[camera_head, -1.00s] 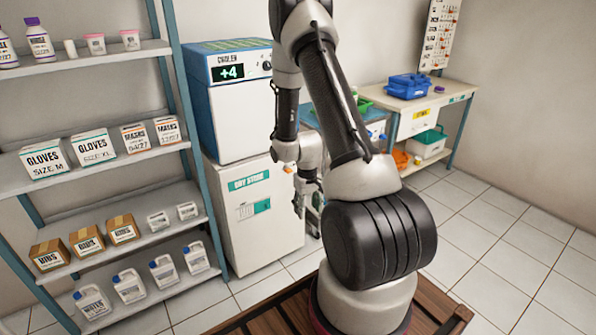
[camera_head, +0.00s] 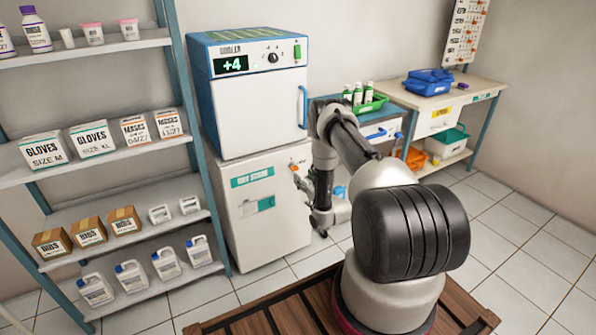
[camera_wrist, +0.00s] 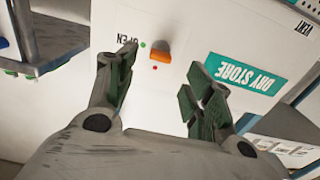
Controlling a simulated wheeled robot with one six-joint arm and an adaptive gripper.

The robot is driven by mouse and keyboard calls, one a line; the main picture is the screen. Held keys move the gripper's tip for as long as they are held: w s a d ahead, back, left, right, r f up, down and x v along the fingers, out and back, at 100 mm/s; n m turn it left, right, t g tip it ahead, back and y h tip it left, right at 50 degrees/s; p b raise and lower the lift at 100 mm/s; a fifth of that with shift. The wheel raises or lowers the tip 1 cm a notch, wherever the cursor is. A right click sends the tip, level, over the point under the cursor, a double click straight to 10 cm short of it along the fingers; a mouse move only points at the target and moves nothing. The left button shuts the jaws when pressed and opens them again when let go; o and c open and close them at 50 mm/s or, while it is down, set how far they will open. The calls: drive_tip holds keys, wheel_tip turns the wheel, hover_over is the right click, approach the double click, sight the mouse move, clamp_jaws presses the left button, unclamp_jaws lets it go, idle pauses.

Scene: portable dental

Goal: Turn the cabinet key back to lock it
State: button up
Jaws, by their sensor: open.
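The cabinet is the white lower unit (camera_head: 260,225) labelled DRY STORE, below the cooler. Its orange key (camera_wrist: 160,56) shows in the wrist view, its grip lying nearly level across the picture. A green dot and the OPEN label sit left of it, with a red dot just below. The key is a small orange spot in the head view (camera_head: 293,165). My gripper (camera_wrist: 162,68) is open and empty. Its fingertips stand on either side of the key in the wrist view; contact cannot be told. In the head view my gripper (camera_head: 306,202) is at the cabinet's right front.
The cooler (camera_head: 255,110) reads +4 above the cabinet. A shelf rack (camera_head: 110,165) with gloves, masks and bottles stands left. Tiled floor is free at right.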

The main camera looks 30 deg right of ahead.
sight(296, 170)
drive_tip(key=w, duration=0.7)
drive_tip(key=shift+w+a, duration=0.1)
drive_tip(key=shift+a, duration=0.05)
drive_tip(key=c, duration=1)
